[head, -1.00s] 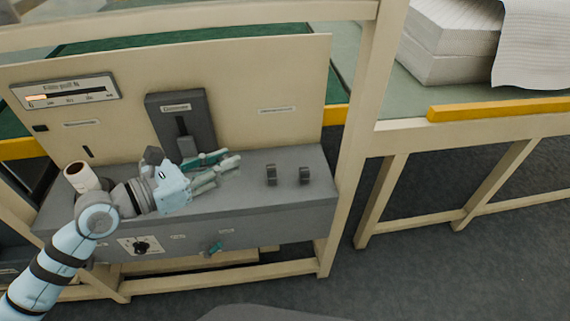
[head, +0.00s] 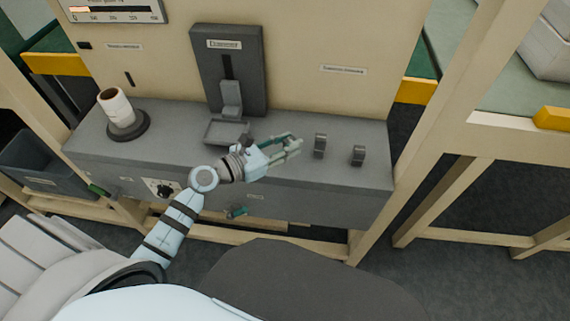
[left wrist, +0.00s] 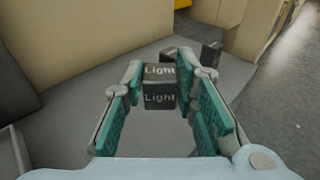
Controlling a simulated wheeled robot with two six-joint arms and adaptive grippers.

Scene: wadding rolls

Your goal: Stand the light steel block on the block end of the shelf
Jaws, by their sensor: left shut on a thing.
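My left gripper (head: 290,147) is over the front part of the grey shelf (head: 370,122), just left of two small dark upright pieces at its right end. In the left wrist view, a dark block marked "Light" on two faces (left wrist: 160,88) sits between the fingertips (left wrist: 165,95), and the gripper is shut on it. In the head view the fingers largely hide the block. The near dark piece (head: 320,145) and the far one (head: 357,155) stand apart on the shelf. My right gripper is not in view.
A white roll (head: 115,105) stands on a round dark base at the shelf's left end. A dark slider panel (head: 230,70) with a small tray (head: 228,131) below it is behind my wrist. A beige post (head: 450,100) stands right of the shelf.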

